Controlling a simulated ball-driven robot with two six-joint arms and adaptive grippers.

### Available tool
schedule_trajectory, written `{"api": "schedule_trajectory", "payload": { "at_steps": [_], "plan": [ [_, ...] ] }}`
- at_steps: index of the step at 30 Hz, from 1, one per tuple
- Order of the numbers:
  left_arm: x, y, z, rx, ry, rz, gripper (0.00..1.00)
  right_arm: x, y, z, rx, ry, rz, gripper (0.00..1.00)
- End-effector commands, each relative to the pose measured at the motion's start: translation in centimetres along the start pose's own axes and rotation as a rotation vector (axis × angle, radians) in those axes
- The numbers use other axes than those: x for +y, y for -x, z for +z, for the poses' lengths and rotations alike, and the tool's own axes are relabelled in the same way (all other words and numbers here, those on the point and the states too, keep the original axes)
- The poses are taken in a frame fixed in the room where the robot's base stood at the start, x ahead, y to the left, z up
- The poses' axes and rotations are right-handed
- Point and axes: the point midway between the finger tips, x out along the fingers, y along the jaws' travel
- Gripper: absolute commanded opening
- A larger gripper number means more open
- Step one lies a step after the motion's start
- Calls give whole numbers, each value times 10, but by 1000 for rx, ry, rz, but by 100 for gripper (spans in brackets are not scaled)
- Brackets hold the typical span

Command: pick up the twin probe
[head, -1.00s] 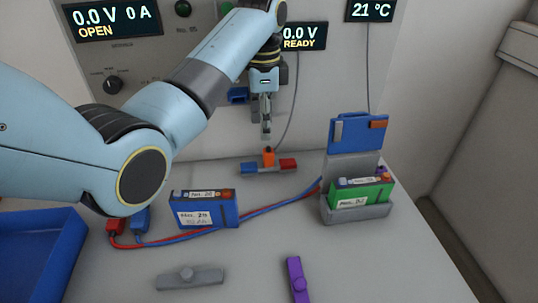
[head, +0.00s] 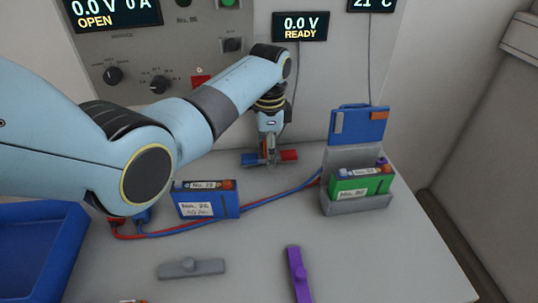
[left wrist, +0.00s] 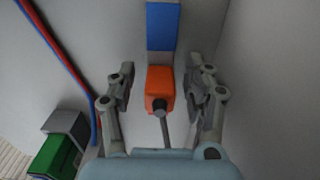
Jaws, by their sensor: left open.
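The twin probe has a blue end (head: 250,159) and a red end (head: 289,155) at the back of the table, below the panel. Its orange grip (left wrist: 160,88) shows in the left wrist view, with a dark cable coming from a round boss on it and a blue block (left wrist: 162,25) beyond. My left gripper (head: 268,160) points down over the middle of the probe and hides its orange part in the head view. In the wrist view its open fingers (left wrist: 160,98) stand on either side of the orange grip, with visible gaps. My right gripper is not in view.
A grey holder (head: 352,205) with a green battery (head: 360,186) and blue flap stands to the right. A blue battery (head: 208,204) and red and blue leads lie in front. A grey bar (head: 190,268), purple bar (head: 298,272) and blue tray (head: 45,250) are nearer.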

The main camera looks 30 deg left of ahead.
Motion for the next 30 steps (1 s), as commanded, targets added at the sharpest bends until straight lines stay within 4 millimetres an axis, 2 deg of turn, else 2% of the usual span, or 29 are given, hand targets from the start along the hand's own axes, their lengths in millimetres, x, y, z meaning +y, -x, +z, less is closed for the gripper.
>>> {"api": "schedule_trajectory", "payload": {
  "at_steps": [2,14,25,30],
  "plan": [
    [0,0,0,0,0,0,52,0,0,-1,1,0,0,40],
    [0,0,0,0,0,0,0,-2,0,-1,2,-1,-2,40],
    [0,2,0,1,0,0,0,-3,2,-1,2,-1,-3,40],
    [1,8,0,1,3,0,0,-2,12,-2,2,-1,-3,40]
  ]
}}
